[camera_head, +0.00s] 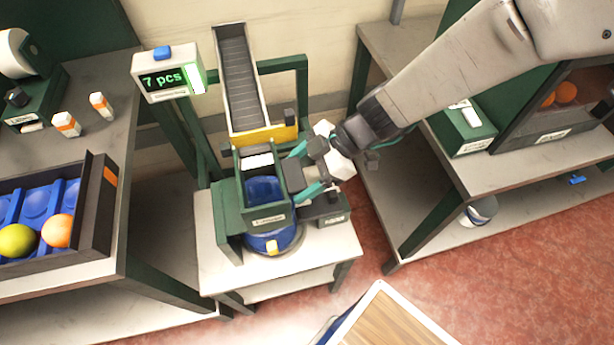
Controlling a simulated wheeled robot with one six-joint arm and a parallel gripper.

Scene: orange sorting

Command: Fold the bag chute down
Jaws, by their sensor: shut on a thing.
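The bag chute (247,216) is a green, open-topped box with a blue inside, standing upright below the conveyor's lower end. A label is on its front. The exact contact is partly hidden by the fingers.
A sloping conveyor (238,75) with a yellow end bar (265,136) rises behind the chute. The left bench (110,130) holds a tray with fruit. A right shelf (490,175) and a wooden-topped surface (385,325) flank open red floor.

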